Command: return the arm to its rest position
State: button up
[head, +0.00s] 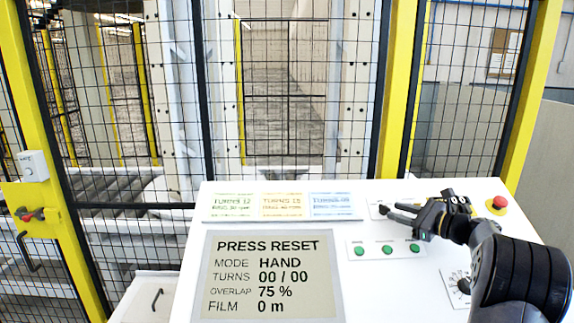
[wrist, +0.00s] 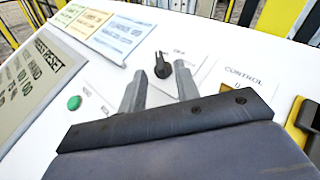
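My arm (head: 520,270) reaches in from the right over the white control panel. My gripper (head: 405,217) hangs over the panel's upper right part. In the wrist view my gripper (wrist: 160,84) has its two grey fingers apart, with nothing held between them. A black selector knob (wrist: 162,66) stands on the panel just beyond the fingertips; whether they touch it cannot be told. Part of the panel around the knob is hidden by my gripper in the head view.
The white panel (head: 190,270) bears a display (head: 268,275) reading PRESS RESET, several green buttons (head: 387,250), a red emergency button (head: 499,202) and another knob (head: 464,286). A mesh fence (head: 290,90) with yellow posts (head: 401,90) stands behind. The left part of the panel is clear of my arm.

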aim_at(390, 209)
jog(key=x, duration=0.3)
jog(key=shift+w+a+p, duration=0.15)
jog(key=shift+a+p, duration=0.05)
jog(key=shift+p, duration=0.2)
jog(key=shift+d, duration=0.1)
